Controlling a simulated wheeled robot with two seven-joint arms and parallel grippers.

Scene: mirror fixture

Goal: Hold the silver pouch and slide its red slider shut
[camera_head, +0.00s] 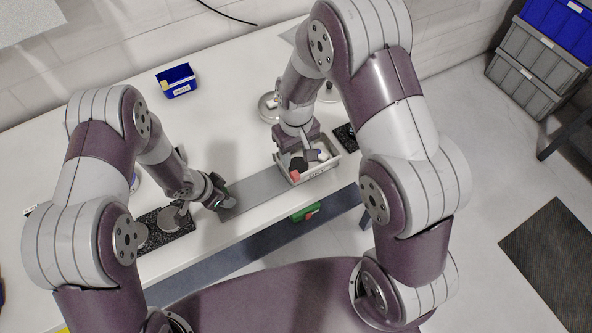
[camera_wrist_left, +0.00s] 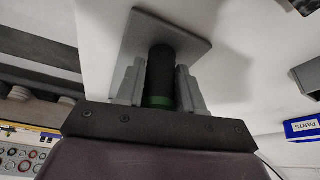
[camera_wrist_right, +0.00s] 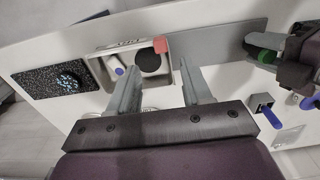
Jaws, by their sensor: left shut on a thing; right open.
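A flat silver-grey sheet (camera_head: 262,188), which looks like the pouch, lies along the table's front part; it also shows in the left wrist view (camera_wrist_left: 190,32) and right wrist view (camera_wrist_right: 228,42). A red block (camera_head: 295,176), likely the slider, sits at its right end by the tray; the right wrist view shows it too (camera_wrist_right: 160,45). My left gripper (camera_head: 225,202) is at the sheet's left end, shut on a dark cylinder (camera_wrist_left: 160,65) with a green band. Whether the cylinder joins the sheet is unclear. My right gripper (camera_wrist_right: 160,75) is open and empty above the tray, near the red block.
A pale tray (camera_wrist_right: 118,47) holds a black round part (camera_wrist_right: 148,62) and a white part with a blue end (camera_wrist_right: 118,68). Black speckled plates stand left (camera_head: 150,238) and right (camera_wrist_right: 35,88). A blue bin (camera_head: 177,82) stands behind. The table's middle is clear.

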